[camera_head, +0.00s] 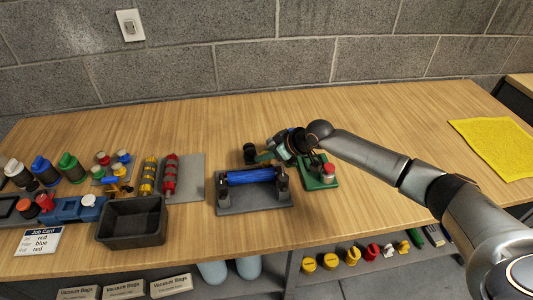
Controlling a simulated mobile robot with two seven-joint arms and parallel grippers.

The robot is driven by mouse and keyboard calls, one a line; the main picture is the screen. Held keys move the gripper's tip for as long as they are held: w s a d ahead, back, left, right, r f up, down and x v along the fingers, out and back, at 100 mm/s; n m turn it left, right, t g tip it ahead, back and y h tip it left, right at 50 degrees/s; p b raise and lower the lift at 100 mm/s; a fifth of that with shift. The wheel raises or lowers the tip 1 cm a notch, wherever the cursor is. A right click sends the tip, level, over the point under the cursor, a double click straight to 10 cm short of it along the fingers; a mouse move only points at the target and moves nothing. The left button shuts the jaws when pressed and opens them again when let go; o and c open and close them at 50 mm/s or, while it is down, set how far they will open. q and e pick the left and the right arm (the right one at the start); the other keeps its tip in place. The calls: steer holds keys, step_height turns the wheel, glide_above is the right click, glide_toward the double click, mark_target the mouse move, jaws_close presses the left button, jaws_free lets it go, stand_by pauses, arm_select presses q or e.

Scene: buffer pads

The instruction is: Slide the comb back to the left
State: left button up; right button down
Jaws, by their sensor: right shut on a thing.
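My right gripper (271,154) reaches in from the right, just behind the blue roller (250,176). It is shut on a small green and dark piece, which seems to be the comb (264,157); its shape is mostly hidden by the fingers. A dark round knob (250,150) shows just left of the fingertips. The blue roller lies across a grey stand (255,204), between two dark end supports. My left gripper is not in view.
A green base (322,184) with a red-topped part (328,169) stands right of the roller. A black bin (131,222), red and yellow rollers on a grey plate (193,180) and several bottles stand left. A yellow cloth (495,145) lies far right; the wood between is clear.

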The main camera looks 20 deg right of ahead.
steer(key=a, duration=0.3)
steer(key=w+a+p, duration=0.1)
steer(key=a, duration=0.2)
steer(key=w+a+p, duration=0.1)
steer(key=a, duration=0.2)
steer(key=shift+w+a, duration=0.1)
steer(key=shift+a, duration=0.2)
steer(key=shift+w+a, duration=0.1)
steer(key=shift+a, duration=0.45)
steer(key=c, duration=0.6)
jaws_free()
steer(key=shift+a, duration=0.1)
steer(key=shift+o, duration=0.2)
steer(key=shift+s+d+r, duration=0.25)
steer(key=shift+d+r, duration=0.1)
steer(key=shift+r, duration=0.05)
steer(key=p+v, duration=0.1)
steer(key=v, duration=1)
steer(key=shift+s+r, duration=0.15)
steer(key=shift+s, duration=0.05)
